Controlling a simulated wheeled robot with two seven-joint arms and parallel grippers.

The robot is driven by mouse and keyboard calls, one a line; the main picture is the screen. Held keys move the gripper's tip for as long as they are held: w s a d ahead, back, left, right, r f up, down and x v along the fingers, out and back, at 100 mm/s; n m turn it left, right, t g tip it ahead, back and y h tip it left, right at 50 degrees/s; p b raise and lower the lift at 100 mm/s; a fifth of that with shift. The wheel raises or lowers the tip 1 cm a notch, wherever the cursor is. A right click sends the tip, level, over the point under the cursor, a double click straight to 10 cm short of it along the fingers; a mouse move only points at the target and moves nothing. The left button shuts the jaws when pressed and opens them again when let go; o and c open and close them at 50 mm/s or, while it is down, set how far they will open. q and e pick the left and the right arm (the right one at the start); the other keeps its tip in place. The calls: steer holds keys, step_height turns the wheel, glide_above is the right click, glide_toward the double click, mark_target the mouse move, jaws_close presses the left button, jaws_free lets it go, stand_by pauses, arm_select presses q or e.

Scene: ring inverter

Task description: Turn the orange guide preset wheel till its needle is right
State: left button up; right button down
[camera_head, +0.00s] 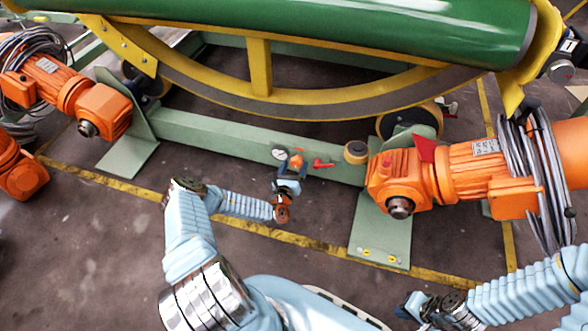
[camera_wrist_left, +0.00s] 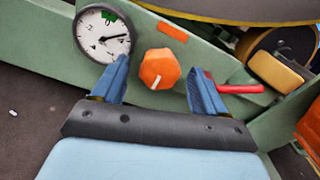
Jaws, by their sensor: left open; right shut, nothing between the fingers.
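The orange preset wheel (camera_wrist_left: 160,68) is a faceted knob with a white mark at its lower edge, on the green beam. It also shows in the head view (camera_head: 296,160). Left of it, the round white gauge (camera_wrist_left: 92,28) has a dark needle pointing right and a green patch near the top of its dial; the needle lies outside that patch. My left gripper (camera_wrist_left: 158,76) is open, its blue fingers either side of the wheel in the picture, with no clear contact. My right gripper (camera_head: 408,306) is shut and empty at the bottom right, far from the wheel.
A red lever (camera_wrist_left: 240,89) sits right of the wheel, close to the right finger. A yellow-faced roller (camera_wrist_left: 275,72) is further right. Orange motors (camera_head: 400,185) flank the beam. The green cylinder (camera_head: 330,25) in its yellow ring hangs above. Floor in front is clear.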

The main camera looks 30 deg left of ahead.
arm_select(q)
steer(key=shift+c, duration=0.3)
steer(key=c, duration=1)
